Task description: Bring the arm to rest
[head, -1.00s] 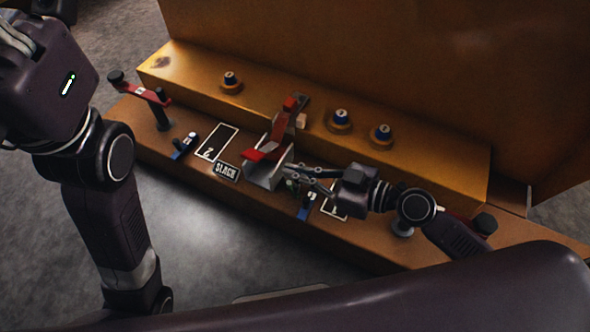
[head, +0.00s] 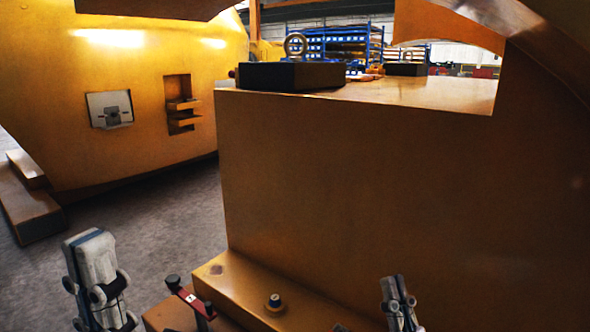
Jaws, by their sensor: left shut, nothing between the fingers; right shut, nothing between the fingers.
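My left gripper (head: 90,243) stands at the lower left of the head view. Its grey fingers point up and are closed together, with nothing between them. It shows in front of the grey floor, left of the ledge. My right gripper (head: 390,286) shows at the bottom, right of centre, also pointing up, shut and empty. It shows in front of the large orange casting (head: 370,180). Both grippers appear clear of the fixtures. Most of both arms is below the picture edge.
Dark blocks (head: 290,76) lie on top of the casting. Grey floor (head: 150,220) is open at left.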

